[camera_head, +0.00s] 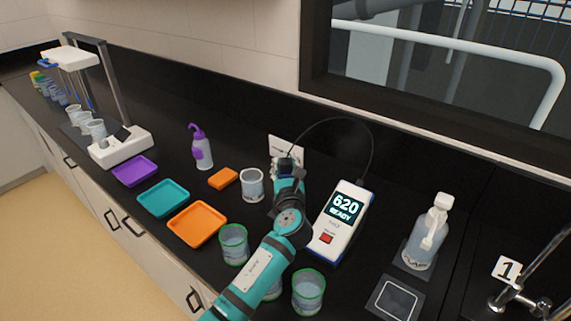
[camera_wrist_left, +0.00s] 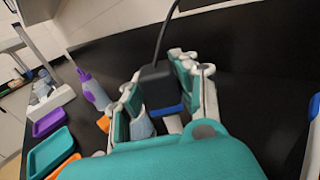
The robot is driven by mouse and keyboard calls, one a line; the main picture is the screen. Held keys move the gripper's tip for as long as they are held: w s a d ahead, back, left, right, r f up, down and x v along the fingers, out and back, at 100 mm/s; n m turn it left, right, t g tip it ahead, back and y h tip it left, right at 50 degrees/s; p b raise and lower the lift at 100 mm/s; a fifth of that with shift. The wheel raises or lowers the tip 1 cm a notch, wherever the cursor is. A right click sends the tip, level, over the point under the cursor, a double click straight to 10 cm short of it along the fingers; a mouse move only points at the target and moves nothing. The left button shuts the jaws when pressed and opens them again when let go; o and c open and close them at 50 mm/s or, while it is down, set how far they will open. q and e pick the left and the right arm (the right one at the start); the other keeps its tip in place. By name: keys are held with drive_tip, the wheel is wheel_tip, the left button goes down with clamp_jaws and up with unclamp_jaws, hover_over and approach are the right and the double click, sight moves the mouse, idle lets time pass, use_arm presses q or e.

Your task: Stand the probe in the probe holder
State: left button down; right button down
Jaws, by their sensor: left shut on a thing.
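The probe is a dark grey block with a blue lower edge and a black cable from its top; it shows in the left wrist view (camera_wrist_left: 158,86). My left gripper (camera_head: 287,166) is shut on it, one finger on each side, in the wrist view too (camera_wrist_left: 164,92). The cable runs to a white handheld meter (camera_head: 341,222) reading "620 READY". A white upright plate (camera_head: 292,146) stands right behind the gripper and is partly covered. I cannot tell whether it is the probe holder or whether the probe touches it. The probe's lower end is hidden. My right gripper is not in view.
A glass beaker (camera_head: 252,185) stands just left of the gripper, with an orange block (camera_head: 223,179) and a purple-capped wash bottle (camera_head: 202,150) beyond. Green-rimmed beakers (camera_head: 234,244) stand near the arm. Bare black counter lies right of the plate.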

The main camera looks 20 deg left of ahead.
use_arm(q)
drive_tip(key=shift+f+b, duration=1.05)
drive_tip(key=shift+f, duration=0.8)
drive_tip(key=shift+c, duration=1.5)
unclamp_jaws()
drive_tip(key=shift+s+d+r+p, duration=0.2)
drive_tip(key=shift+s+p, duration=0.35)
drive_tip(key=shift+p, duration=0.05)
drive_tip(key=p+v, duration=0.2)
drive_tip(key=v, duration=0.1)
drive_tip(key=p+v, duration=0.1)
drive_tip(key=shift+s+d+r, duration=0.15)
drive_tip(key=shift+s+r, duration=0.15)
drive_tip(key=shift+s, duration=0.1)
drive_tip(key=shift+f, duration=0.1)
